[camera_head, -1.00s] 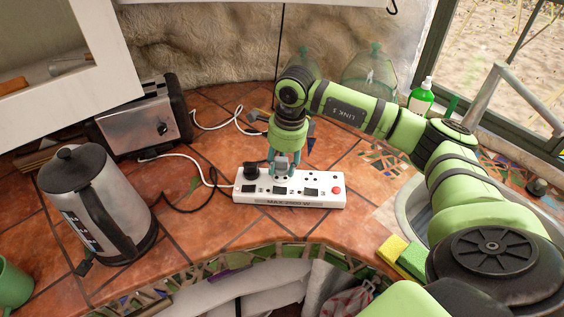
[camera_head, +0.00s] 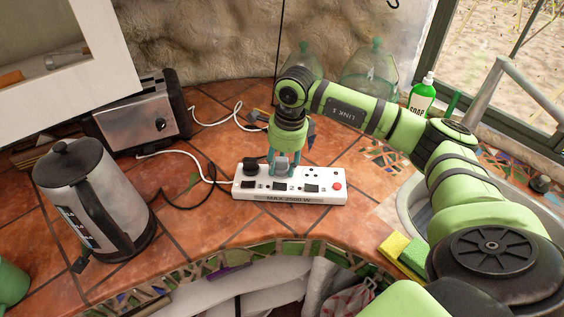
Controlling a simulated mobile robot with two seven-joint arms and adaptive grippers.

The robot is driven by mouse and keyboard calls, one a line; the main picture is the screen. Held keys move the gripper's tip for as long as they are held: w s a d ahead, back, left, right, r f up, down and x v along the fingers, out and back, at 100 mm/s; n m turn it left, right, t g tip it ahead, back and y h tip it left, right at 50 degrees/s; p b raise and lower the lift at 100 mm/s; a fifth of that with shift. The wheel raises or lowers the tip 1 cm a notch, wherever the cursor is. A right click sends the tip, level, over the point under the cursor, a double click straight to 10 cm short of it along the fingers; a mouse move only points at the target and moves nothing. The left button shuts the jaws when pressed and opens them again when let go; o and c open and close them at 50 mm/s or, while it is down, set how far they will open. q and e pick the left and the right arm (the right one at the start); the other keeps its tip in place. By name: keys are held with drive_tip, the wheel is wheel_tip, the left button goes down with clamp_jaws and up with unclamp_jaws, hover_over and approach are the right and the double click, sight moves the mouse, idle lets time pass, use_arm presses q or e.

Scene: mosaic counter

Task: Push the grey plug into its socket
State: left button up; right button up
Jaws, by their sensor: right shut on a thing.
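A white power strip (camera_head: 298,198) with a red button lies on the tiled counter in the head view. A black plug (camera_head: 250,169) sits at its left end. My right gripper (camera_head: 281,165) points down over the strip, just right of the black plug. It is shut on the grey plug (camera_head: 282,161), which is small and partly hidden between the fingers. The grey plug is at the strip's top face; I cannot tell how deep it sits in the socket. My left gripper is not in view.
A steel kettle (camera_head: 88,200) and a toaster (camera_head: 142,118) stand at the left, with white and black cords running to the strip. A green soap bottle (camera_head: 421,98), sponges (camera_head: 396,247) and a sink are at the right. Counter in front of the strip is clear.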

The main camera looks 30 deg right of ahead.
drive_tip(key=shift+s+f, duration=0.1)
drive_tip(key=shift+f, duration=0.2)
drive_tip(key=o, duration=1.1)
drive_tip(key=shift+o, duration=0.2)
